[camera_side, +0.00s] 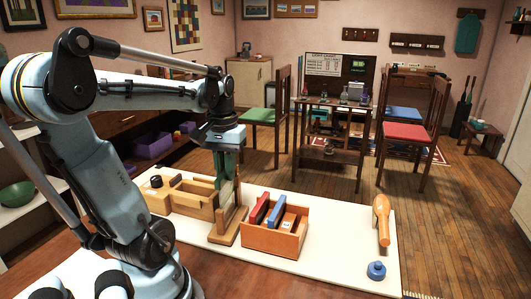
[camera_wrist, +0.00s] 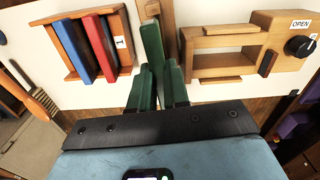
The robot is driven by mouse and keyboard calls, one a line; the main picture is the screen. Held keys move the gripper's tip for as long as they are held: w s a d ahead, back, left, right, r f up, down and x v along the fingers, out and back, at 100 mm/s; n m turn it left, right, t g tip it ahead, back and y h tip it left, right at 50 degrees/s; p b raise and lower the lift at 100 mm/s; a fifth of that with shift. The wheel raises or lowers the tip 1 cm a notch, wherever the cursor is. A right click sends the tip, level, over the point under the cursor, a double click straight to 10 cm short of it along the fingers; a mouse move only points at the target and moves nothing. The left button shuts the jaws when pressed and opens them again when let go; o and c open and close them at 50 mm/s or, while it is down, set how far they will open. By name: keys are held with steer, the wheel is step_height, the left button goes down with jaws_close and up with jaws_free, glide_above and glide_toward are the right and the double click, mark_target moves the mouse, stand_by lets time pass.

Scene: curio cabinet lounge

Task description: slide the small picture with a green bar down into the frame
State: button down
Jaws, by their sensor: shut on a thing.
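My gripper (camera_side: 227,172) points down over the wooden frame (camera_side: 229,226), which stands upright on a flat base on the white board. Its dark green fingers are shut on the small picture with a green bar (camera_wrist: 152,48), seen nearly edge-on in the wrist view. The picture is upright at the frame, between its uprights as far as the side view shows. A strip of the frame also shows in the wrist view (camera_wrist: 167,12). The fingers hide much of the picture, and I cannot tell how deep its lower edge sits.
Left is a wooden case with a black knob (camera_wrist: 299,46). An orange-handled brush (camera_side: 382,215) and blue knobbed object (camera_side: 376,270) lie farther right, with clear board between.

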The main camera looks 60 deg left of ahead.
mark_target(228, 200)
steer(key=shift+f, duration=2.55)
steer(key=c, duration=1)
jaws_free()
steer(key=shift+c, duration=0.2)
steer(key=shift+r, duration=0.1)
